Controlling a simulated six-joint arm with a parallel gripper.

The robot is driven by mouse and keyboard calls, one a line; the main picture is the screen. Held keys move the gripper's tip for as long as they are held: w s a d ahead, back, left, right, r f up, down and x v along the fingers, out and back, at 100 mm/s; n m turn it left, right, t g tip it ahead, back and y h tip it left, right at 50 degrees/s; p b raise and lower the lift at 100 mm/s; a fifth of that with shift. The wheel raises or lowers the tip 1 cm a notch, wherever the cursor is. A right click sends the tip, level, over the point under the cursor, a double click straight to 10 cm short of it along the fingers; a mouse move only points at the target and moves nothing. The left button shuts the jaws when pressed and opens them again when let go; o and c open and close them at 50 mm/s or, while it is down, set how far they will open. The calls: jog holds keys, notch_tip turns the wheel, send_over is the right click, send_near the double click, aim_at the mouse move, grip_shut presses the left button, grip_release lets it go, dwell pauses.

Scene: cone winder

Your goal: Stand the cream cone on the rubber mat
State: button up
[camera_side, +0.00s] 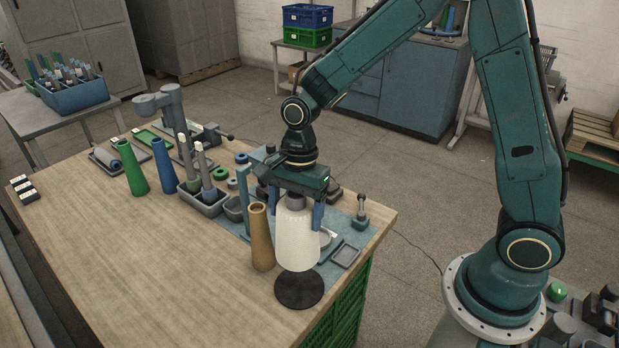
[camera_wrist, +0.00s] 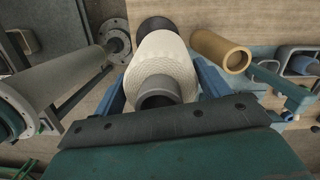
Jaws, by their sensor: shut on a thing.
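The cream cone (camera_side: 297,240) is upright, wide end down, with a grey tube at its top; it also shows in the wrist view (camera_wrist: 163,55). My gripper (camera_side: 292,212) is shut on its upper part, with a blue finger on each side. The black round rubber mat (camera_side: 298,293) lies near the table's front right edge, and a part of it shows past the cone in the wrist view (camera_wrist: 155,23). The cone's base overlaps the far part of the mat in the side view. I cannot tell whether the base touches it.
A tan empty cone (camera_side: 261,240) stands close on the left of the cream cone. Green (camera_side: 131,170) and blue (camera_side: 163,167) empty cones stand farther left. A blue-grey fixture plate (camera_side: 372,228) with small trays lies behind. The wooden table (camera_side: 150,255) is clear at front left.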

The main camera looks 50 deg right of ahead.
aim_at(296, 231)
jog(key=shift+s+a+m, duration=0.65)
jog(key=shift+a+m, duration=0.1)
jog(key=shift+m, duration=0.15)
jog(key=shift+f, duration=0.1)
jog(key=shift+f, duration=3.75)
dwell(0.8)
jog(key=o, duration=1)
jog(key=shift+r, duration=0.1)
jog(key=r, duration=0.4)
jog(key=d+r, duration=0.1)
jog(key=r, duration=0.4)
jog(key=d+r, duration=0.1)
jog(key=r, duration=0.3)
jog(key=shift+r, duration=0.25)
